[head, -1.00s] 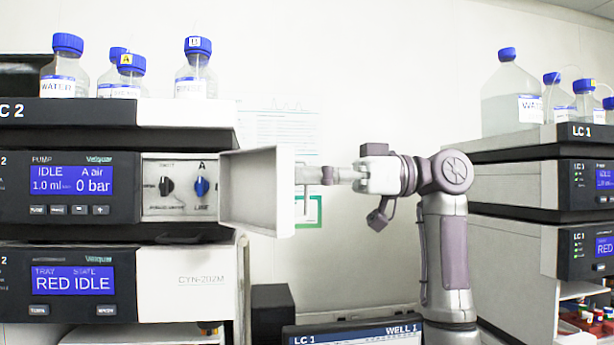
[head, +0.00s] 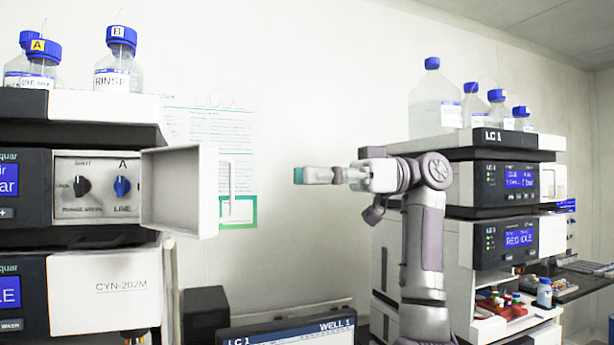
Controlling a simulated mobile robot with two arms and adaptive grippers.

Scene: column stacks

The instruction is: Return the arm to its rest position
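My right arm rises from the bottom at centre right in the head view and bends left at its wrist. My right gripper (head: 303,175) points left in mid-air, with a teal patch at its tip. It is seen side-on, so I cannot tell how far its fingers are apart. No object shows in it. It is apart from the open white door (head: 180,190) of the left instrument stack, with bare wall between them. My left gripper is not in view.
The left stack (head: 100,290) has two knobs behind the open door and bottles (head: 118,65) on top. The LC 1 stack (head: 480,155) stands behind and right of my arm, with bottles (head: 437,100) on top. A monitor (head: 290,335) is at the bottom.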

